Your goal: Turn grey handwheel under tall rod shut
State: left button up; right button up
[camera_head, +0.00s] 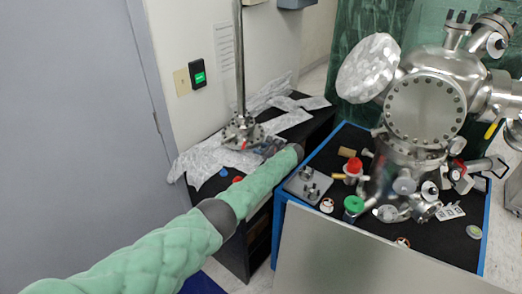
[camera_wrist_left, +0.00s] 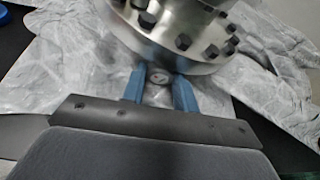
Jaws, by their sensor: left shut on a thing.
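The tall rod (camera_head: 239,60) stands upright on a bolted metal flange (camera_head: 240,130) on the dark bench at the back. In the left wrist view the flange (camera_wrist_left: 180,35) fills the top. A small grey round part (camera_wrist_left: 158,78), which looks like the grey handwheel, sits just below the flange edge. My left gripper (camera_wrist_left: 158,88) has its two blue fingers on either side of this part and is shut on it. In the head view the left gripper (camera_head: 268,147) is small beside the flange, and the handwheel cannot be made out there. My right gripper is not in view.
Crumpled foil (camera_head: 205,155) lies around the flange. A blue-edged cart (camera_head: 283,185) at right carries a large steel chamber (camera_head: 425,108) and several loose parts, including a red-capped item (camera_head: 354,167) and a green-capped one (camera_head: 354,204). A grey wall is at left.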

pick_arm(q)
jog(key=shift+w+d+m+g+y+b, duration=0.1)
jog(key=shift+m+g+y+b, duration=0.2)
jog(key=shift+m, duration=0.2)
jog(key=shift+m+g+y+b, duration=0.4)
jog(key=shift+m+g+b, duration=0.2)
jog(key=shift+m+b, duration=0.35)
jog(key=shift+m+g+b, duration=0.3)
jog(key=shift+m+b, duration=0.25)
jog(key=shift+b, duration=0.1)
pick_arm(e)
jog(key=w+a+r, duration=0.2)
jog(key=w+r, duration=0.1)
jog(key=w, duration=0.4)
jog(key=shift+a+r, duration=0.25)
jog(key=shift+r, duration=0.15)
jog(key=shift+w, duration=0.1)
pick_arm(q)
jog(key=o, duration=0.7)
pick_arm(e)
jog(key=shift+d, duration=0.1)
